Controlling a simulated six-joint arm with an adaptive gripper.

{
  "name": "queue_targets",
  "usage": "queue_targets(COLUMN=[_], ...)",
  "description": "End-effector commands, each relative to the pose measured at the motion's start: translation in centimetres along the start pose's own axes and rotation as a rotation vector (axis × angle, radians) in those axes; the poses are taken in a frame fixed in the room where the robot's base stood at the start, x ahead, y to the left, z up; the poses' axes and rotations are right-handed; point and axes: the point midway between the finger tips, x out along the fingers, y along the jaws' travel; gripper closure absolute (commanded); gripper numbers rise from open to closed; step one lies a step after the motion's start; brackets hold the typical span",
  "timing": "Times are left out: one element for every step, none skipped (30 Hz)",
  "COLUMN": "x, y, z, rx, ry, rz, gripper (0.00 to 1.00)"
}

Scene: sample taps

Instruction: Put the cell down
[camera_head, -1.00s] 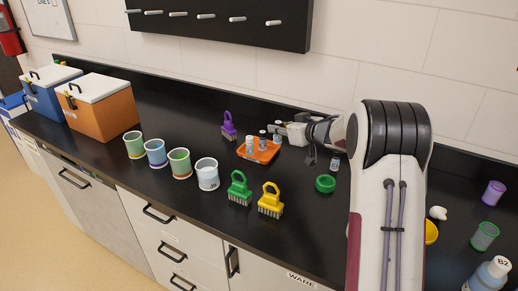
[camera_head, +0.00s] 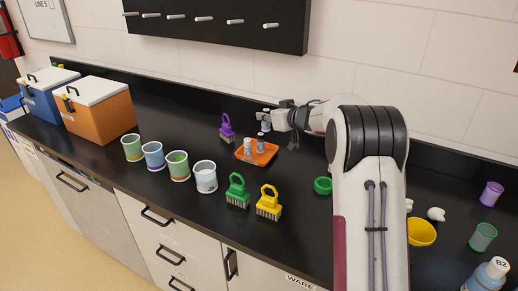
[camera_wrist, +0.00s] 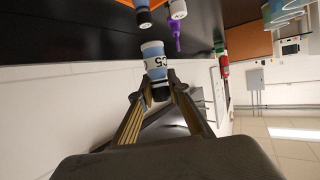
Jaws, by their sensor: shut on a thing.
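My gripper (camera_head: 268,119) is shut on a small cell (camera_wrist: 154,62) with a pale blue body and a white label with black characters. In the head view the held cell (camera_head: 266,125) shows at the fingertips, up and behind the orange tray (camera_head: 270,155). It appears to be off the counter, but its exact height is hard to tell. Two other cells stand on the tray, one on the left (camera_head: 248,146) and one on the right (camera_head: 261,143). Parts of these two also show at the top of the wrist view.
A purple brush (camera_head: 227,128) stands left of the tray. A green brush (camera_head: 237,190) and a yellow brush (camera_head: 269,202) stand in front, with several cups to their left. A green ring (camera_head: 323,185) lies right of the tray. Black counter (camera_head: 185,122) is clear behind the cups.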

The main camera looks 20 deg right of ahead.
Motion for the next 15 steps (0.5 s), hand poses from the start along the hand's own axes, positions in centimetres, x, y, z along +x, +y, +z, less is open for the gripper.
queue_targets(x=[0.1, 0.2, 0.3, 0.4, 0.5, 0.7, 0.8, 0.9, 1.1, 1.3, 1.4, 1.6, 1.8, 1.9, 2.0], y=[0.0, 0.0, 0.0, 0.0, 0.0, 0.0, 0.0, 0.0, 0.0, 0.0, 0.0, 0.0, 0.0, 0.0, 0.0], z=[0.2, 0.4, 0.7, 0.9, 1.2, 1.6, 2.0, 2.3, 2.8, 3.2, 3.5, 4.0, 4.4, 4.7, 5.0], rx=[0.001, 0.003, 0.003, 0.002, 0.003, 0.004, 0.003, 0.004, 0.004, 0.003, 0.004, 0.003, 0.004, 0.002, 0.003], ry=[-0.001, -0.001, -0.001, -0.002, -0.002, -0.003, -0.003, -0.003, -0.003, -0.003, -0.003, -0.003, -0.003, -0.003, -0.003], rz=[-0.001, -0.001, -0.001, -0.001, -0.001, -0.001, -0.002, -0.001, -0.001, -0.001, -0.001, -0.001, 0.0, 0.0, 0.0], gripper=[1.0, 1.0, 1.0, 1.0, 1.0, 1.0, 1.0, 1.0, 1.0, 1.0, 1.0, 1.0, 1.0, 1.0, 1.0])
